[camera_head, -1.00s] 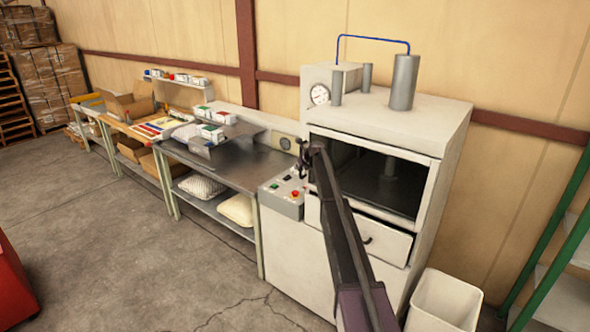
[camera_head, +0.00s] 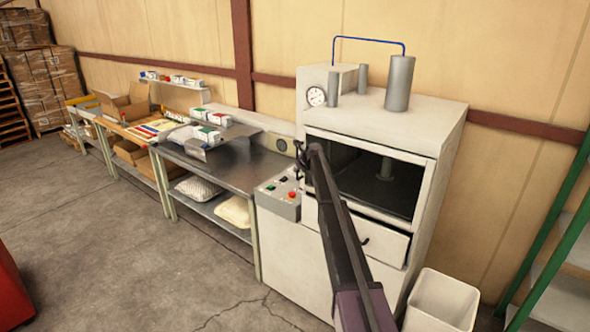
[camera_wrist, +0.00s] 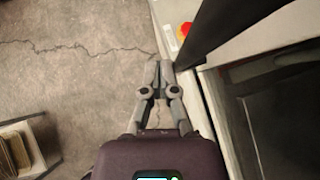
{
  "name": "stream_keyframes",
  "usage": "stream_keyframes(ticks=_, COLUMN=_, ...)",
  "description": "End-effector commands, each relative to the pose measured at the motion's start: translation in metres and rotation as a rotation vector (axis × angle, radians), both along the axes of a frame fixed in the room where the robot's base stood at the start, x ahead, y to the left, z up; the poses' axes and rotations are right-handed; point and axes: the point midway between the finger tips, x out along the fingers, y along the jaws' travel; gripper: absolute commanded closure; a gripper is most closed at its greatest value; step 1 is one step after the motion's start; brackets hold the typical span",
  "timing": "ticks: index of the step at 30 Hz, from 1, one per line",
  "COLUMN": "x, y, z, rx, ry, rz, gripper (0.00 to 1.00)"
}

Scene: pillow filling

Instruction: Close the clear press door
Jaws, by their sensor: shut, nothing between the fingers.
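The white press (camera_head: 385,185) stands at the right, with a dark window framed in white. A grey cylinder (camera_head: 385,168) shows inside. I cannot make out a separate clear pane, nor tell how far the clear door is open. My gripper (camera_head: 300,155) is in front of the window's left edge, above the button panel. In the wrist view its fingers (camera_wrist: 158,72) are together and empty, over the floor beside the press's pale edge. The dark window (camera_wrist: 280,125) shows at the right of that view. My arm hides part of the press front.
A button panel (camera_head: 282,197) with a red button juts out at the press's left. A drawer front (camera_head: 368,238) with a dark handle stands out below the window. A white bin (camera_head: 440,300) and green-framed steps (camera_head: 560,260) are at right.

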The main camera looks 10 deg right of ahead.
Motion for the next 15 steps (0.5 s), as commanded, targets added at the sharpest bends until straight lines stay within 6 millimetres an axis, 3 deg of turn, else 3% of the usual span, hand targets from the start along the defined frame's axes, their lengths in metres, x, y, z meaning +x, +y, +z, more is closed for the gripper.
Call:
stream_keyframes(ticks=5, x=-0.017, y=0.025, z=0.0, rx=0.003, ry=0.006, rz=0.009, gripper=1.0)
stream_keyframes(ticks=15, x=-0.037, y=0.044, z=0.033, rx=0.004, ry=0.006, rz=0.011, gripper=1.0)
